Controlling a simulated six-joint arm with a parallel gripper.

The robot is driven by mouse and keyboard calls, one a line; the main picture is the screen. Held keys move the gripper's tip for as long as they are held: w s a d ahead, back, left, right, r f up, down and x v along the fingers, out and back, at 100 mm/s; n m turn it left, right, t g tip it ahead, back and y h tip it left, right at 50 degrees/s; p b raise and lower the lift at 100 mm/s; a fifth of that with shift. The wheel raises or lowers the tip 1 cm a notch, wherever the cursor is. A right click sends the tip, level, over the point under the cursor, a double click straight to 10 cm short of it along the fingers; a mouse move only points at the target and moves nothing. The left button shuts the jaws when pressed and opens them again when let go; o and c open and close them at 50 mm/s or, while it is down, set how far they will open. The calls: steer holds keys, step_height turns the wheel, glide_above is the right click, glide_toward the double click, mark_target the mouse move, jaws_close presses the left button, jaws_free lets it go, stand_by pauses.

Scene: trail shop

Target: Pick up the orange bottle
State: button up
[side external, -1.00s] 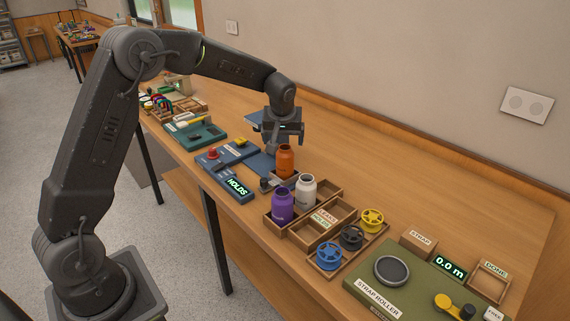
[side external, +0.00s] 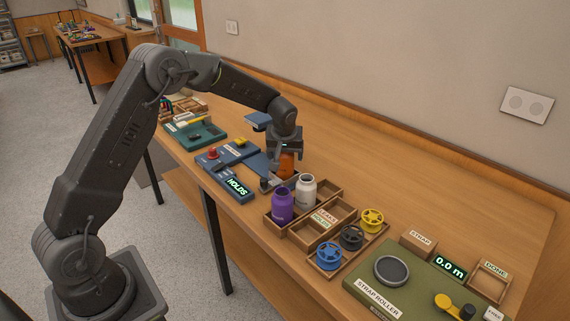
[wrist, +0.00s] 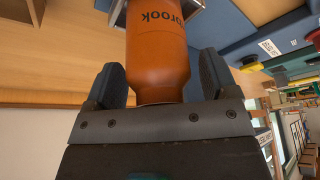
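In the wrist view the orange bottle (wrist: 158,50) fills the middle and shows dark lettering. My gripper (side external: 285,154) has come down over it from above. In the wrist view my gripper (wrist: 160,82) has one finger on each side of the bottle. A slim gap shows at the right finger; contact at the left one is unclear. The fingers look open around the bottle.
A purple bottle (side external: 282,206) and a white bottle (side external: 306,190) stand in the crate close by. A blue station with a HOLDS display (side external: 237,187) lies to the left. Colored spools (side external: 351,237) and the strap roller (side external: 381,291) are to the right. The bench behind is clear.

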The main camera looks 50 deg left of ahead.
steer(key=c, duration=0.9)
steer(key=shift+c, duration=0.2)
steer(key=shift+r, duration=0.15)
